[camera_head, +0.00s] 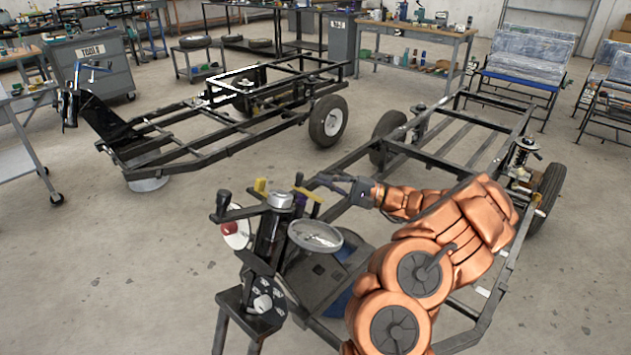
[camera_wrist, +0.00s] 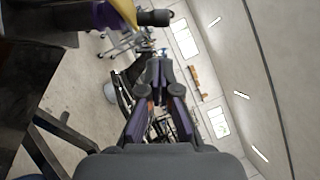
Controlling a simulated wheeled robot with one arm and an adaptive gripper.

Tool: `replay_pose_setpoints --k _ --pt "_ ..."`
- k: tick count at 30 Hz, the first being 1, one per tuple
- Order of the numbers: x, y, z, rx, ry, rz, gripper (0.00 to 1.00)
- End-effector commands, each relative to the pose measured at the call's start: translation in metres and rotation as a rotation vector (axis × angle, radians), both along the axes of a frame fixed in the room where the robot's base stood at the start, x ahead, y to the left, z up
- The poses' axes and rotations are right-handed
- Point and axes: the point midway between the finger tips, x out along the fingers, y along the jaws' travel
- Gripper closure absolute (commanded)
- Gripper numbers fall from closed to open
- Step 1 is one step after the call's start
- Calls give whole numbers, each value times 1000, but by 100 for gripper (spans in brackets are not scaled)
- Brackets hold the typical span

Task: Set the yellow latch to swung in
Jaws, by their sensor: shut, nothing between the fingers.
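A yellow lever-like piece (camera_head: 311,194) sits on top of the black stand, beside a purple part and a black knob. In the wrist view a yellow piece (camera_wrist: 126,9) shows at the top edge, next to a purple block (camera_wrist: 104,15) and a black rounded handle (camera_wrist: 156,17). A second yellow piece (camera_head: 260,186) stands further left on the stand; I cannot tell for sure which is the latch. My gripper (camera_head: 326,180) is shut and empty, just right of the nearer yellow lever. In the wrist view its fingertips (camera_wrist: 160,71) are apart from the yellow piece.
The stand carries a round silver dish (camera_head: 315,236), a red-and-white knob (camera_head: 232,230) and a dial (camera_head: 263,304). A black wheeled frame (camera_head: 470,140) lies around and behind my arm. Another frame (camera_head: 200,150) stands behind.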

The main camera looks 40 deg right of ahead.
Motion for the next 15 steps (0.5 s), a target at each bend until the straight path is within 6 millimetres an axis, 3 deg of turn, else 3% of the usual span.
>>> replay_pose_setpoints --k 6,15 --pt "-34 -31 -10 -3 -1 -7 100" --pt "-65 -58 -19 -3 1 -5 100"
